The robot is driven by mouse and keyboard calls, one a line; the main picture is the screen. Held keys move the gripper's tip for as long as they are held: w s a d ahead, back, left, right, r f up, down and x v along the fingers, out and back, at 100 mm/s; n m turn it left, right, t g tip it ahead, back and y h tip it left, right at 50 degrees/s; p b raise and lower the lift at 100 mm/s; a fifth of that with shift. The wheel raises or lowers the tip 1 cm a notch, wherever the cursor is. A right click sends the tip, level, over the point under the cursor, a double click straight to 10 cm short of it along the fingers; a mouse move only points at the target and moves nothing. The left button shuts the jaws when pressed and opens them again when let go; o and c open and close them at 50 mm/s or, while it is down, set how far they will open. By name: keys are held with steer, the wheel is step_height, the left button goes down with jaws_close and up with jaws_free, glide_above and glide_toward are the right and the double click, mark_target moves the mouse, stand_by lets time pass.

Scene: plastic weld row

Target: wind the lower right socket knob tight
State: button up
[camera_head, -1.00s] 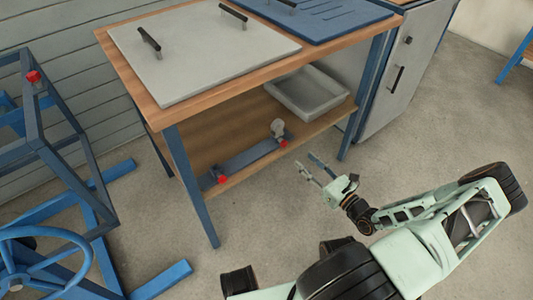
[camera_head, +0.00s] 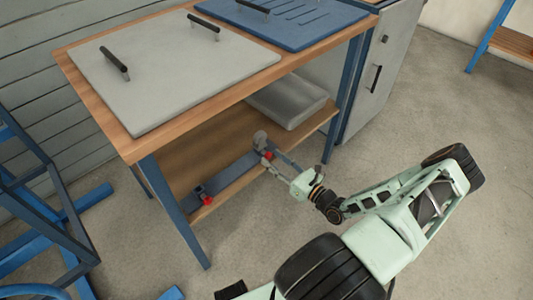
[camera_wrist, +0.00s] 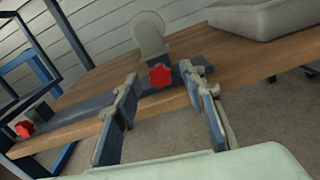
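The right red knob (camera_head: 267,155) sits on the front of a dark blue-grey bar (camera_head: 230,174) on the bench's lower shelf, beside a round grey piece (camera_head: 260,138). In the wrist view the knob (camera_wrist: 161,76) is lobed and lies between my fingertips, slightly beyond them. My gripper (camera_head: 279,163) is open, reaching in at the shelf's front edge by this knob. In the wrist view my gripper's fingers (camera_wrist: 165,88) stand apart on either side with a gap to the knob; contact is not visible. A second red knob (camera_head: 208,201) is at the bar's left end.
A grey tray (camera_head: 288,100) stands on the shelf to the right. The wooden benchtop (camera_head: 150,142) overhangs the shelf, with blue legs (camera_head: 181,212) at its corners. A blue frame (camera_head: 60,215) stands at the left. The floor in front is open.

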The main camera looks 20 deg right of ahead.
steer(key=shift+w+a, duration=0.15)
steer(key=shift+w, duration=0.3)
steer(key=shift+s, duration=0.1)
jaws_close()
steer(key=shift+r+n+p, duration=0.1)
steer(key=shift+n+p, duration=0.3)
steer(key=n+p, duration=0.2)
steer(key=shift+r+n, duration=0.1)
steer(key=shift+n, duration=0.2)
steer(key=n+p, duration=0.3)
steer(key=n, duration=0.2)
steer(key=shift+n, duration=0.3)
steer(key=shift+f, duration=0.2)
jaws_free()
steer(key=shift+a, duration=0.1)
